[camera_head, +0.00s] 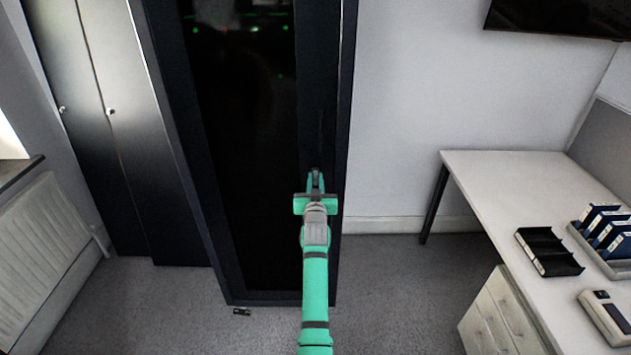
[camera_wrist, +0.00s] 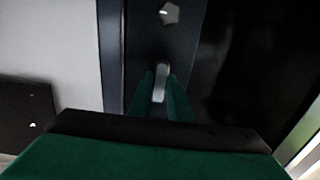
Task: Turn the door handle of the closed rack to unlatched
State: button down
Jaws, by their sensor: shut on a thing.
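The closed rack is a tall black cabinet with a dark glass door (camera_head: 245,160), and small green lights glow behind the glass near the top. The door handle (camera_wrist: 160,80) is a short grey lever on the dark door frame in the wrist view. My gripper (camera_head: 316,178) is at the right side of the door. In the wrist view my gripper (camera_wrist: 161,96) has its two green fingers on either side of the handle, shut on it. In the head view the gripper hides the handle. A light pentagonal fitting (camera_wrist: 169,14) sits on the frame beyond the handle.
Dark grey lockers (camera_head: 120,130) stand left of the rack, with a radiator (camera_head: 45,260) farther left. A white desk (camera_head: 500,190) with a black tray (camera_head: 548,251) stands at the right. A small dark object (camera_head: 241,311) lies on the carpet by the rack.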

jog(key=c, duration=1.6)
grip_release()
jog(key=shift+c, duration=0.2)
jog(key=s, duration=1)
jog(key=shift+s, duration=0.4)
